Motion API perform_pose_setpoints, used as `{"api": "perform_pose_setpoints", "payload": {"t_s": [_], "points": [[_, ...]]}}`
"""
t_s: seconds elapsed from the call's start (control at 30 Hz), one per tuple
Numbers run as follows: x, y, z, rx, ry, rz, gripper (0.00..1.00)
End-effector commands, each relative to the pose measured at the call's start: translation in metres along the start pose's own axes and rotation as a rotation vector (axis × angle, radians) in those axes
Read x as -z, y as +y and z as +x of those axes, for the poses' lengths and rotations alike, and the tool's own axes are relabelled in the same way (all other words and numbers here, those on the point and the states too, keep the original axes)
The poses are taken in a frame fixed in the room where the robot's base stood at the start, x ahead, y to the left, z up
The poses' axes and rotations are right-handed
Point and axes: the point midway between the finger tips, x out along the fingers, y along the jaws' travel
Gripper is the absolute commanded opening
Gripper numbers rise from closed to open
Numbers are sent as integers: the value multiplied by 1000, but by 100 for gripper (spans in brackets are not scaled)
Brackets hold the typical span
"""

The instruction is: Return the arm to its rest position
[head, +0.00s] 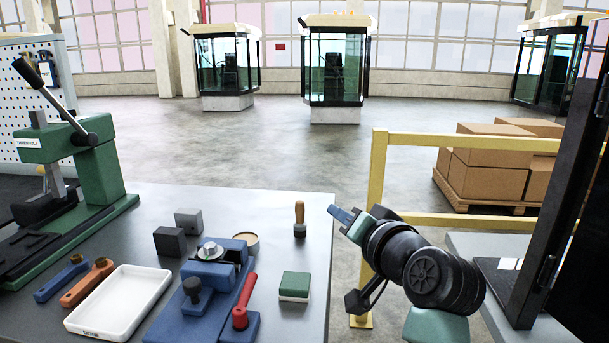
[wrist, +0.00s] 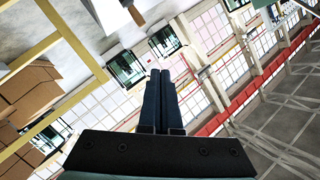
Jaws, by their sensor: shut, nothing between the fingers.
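My gripper (head: 345,215) is at the right of the head view, on the end of my dark, folded arm. It is raised near the right edge of the grey workbench (head: 318,265) and touches nothing on it. In the wrist view my gripper (wrist: 160,75) shows two dark fingers side by side, shut with nothing between them. The wrist view is tilted and looks out across the hall, away from the bench top.
The bench holds a green press (head: 95,165), a white tray (head: 120,300), a blue vise (head: 205,285), a green-and-white block (head: 294,286) and a wooden-handled tool (head: 300,218). A yellow railing (head: 470,141), cardboard boxes (head: 490,180) and a dark-framed cab (head: 540,235) stand right. Open floor lies behind.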

Motion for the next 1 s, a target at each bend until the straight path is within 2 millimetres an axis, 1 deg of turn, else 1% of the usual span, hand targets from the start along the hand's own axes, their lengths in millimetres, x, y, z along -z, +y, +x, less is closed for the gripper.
{"api": "perform_pose_setpoints", "payload": {"t_s": [0.03,0.07,0.1,0.17,0.2,0.27,0.3,0.37,0.4,0.47,0.5,0.57,0.6,0.63,0.7,0.87,1.0], "points": [[12,-24,-10,-2,86,-93,0],[20,-36,-17,-6,139,-145,0],[31,-55,-28,-7,211,-213,0],[45,-84,-49,-9,324,-311,0],[54,-104,-65,-7,400,-371,0],[64,-134,-93,-2,518,-458,0],[70,-153,-113,1,594,-507,0],[76,-180,-143,7,702,-574,0],[78,-195,-163,10,769,-611,0],[81,-216,-193,16,865,-658,0],[81,-229,-213,18,925,-686,0],[80,-246,-243,24,1013,-721,0],[79,-257,-264,26,1072,-743,0],[88,-265,-270,22,1085,-749,0],[108,-278,-269,18,1073,-746,0],[140,-304,-276,19,1070,-745,0],[171,-331,-283,20,1069,-744,0]]}}
